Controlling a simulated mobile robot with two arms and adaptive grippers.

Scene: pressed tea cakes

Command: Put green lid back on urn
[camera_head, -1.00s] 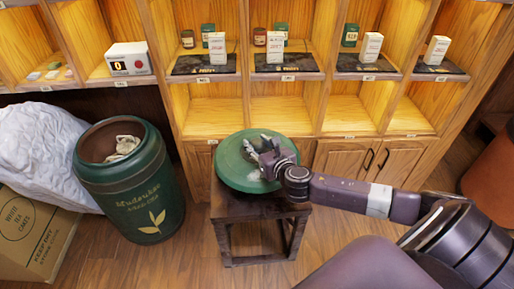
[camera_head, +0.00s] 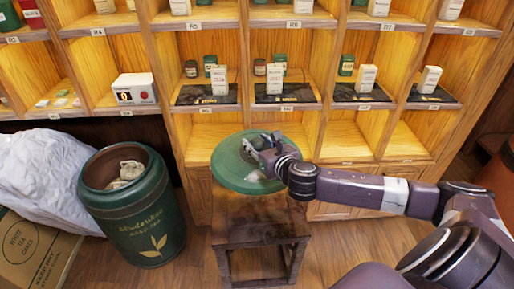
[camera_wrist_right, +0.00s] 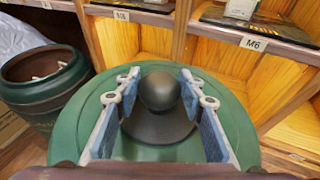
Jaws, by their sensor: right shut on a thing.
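The green lid (camera_head: 228,170) is a round disc held roughly level, a little above a dark wooden stool (camera_head: 262,232). My right gripper (camera_head: 262,150) is shut on the lid's dark knob. In the right wrist view, my right gripper (camera_wrist_right: 160,95) has one finger on each side of the round knob (camera_wrist_right: 160,90), and the lid (camera_wrist_right: 75,135) spreads out below. The green urn (camera_head: 150,215) stands upright on the floor left of the stool, with its mouth open and pale wrapped items (camera_head: 126,172) inside. The urn also shows in the right wrist view (camera_wrist_right: 50,105). My left gripper is not in view.
A wooden shelf unit (camera_head: 250,130) with boxes and tins stands close behind the lid. A white sack (camera_head: 45,175) and a cardboard box (camera_head: 35,250) are left of the urn. Open space lies between the lid and the urn.

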